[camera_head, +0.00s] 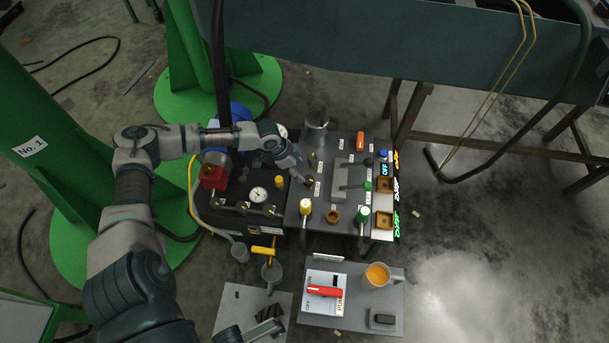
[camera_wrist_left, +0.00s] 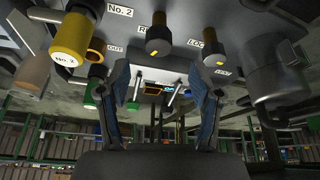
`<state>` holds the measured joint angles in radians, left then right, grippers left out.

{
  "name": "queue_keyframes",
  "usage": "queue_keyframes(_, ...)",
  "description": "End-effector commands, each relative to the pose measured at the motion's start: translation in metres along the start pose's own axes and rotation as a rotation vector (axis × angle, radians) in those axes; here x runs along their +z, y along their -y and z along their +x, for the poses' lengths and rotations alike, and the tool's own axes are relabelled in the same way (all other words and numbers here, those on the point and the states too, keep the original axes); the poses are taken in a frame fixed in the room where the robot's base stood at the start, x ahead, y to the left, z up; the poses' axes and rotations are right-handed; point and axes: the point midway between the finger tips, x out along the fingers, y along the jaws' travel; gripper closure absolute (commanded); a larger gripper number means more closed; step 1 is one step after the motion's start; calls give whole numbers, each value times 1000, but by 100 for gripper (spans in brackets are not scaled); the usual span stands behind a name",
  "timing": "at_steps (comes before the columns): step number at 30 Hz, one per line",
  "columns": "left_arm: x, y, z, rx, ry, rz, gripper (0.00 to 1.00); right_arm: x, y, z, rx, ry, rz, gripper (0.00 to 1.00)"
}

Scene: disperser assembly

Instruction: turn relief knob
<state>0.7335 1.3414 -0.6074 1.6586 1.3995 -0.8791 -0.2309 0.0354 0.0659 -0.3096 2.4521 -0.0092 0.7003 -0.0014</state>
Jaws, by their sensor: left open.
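The relief knob is most likely the dark knob (camera_wrist_left: 158,40) with a yellow mark, beside a label starting "RE", in the left wrist view. In the head view a small dark knob (camera_head: 309,181) shows just beyond my left gripper (camera_head: 299,170). In the left wrist view my left gripper (camera_wrist_left: 157,80) is open, its two blue-padded fingers apart. The knob appears in line with the gap between them; nothing is held. I cannot tell how deep the knob sits relative to the fingertips.
A similar dark knob (camera_wrist_left: 214,52), labelled "LOC", and a yellow "No. 2" knob (camera_wrist_left: 70,38) flank it closely. A pressure gauge (camera_head: 258,194) stands left.

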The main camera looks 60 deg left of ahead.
Motion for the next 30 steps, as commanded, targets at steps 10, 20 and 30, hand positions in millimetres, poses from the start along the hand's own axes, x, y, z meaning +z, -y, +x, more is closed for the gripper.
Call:
queue_keyframes(10, 0, 0, -42, 2, 1, 0, 35, 0, 0, 0, 0, 0, 0, 60)
queue_keyframes(20, 0, 0, -42, 2, 0, -1, 35, 3, 0, 0, -1, 3, 0, 60)
queue_keyframes(30, -4, -8, -35, 10, -19, 11, 35, 0, 0, 0, 0, 0, 0, 60)
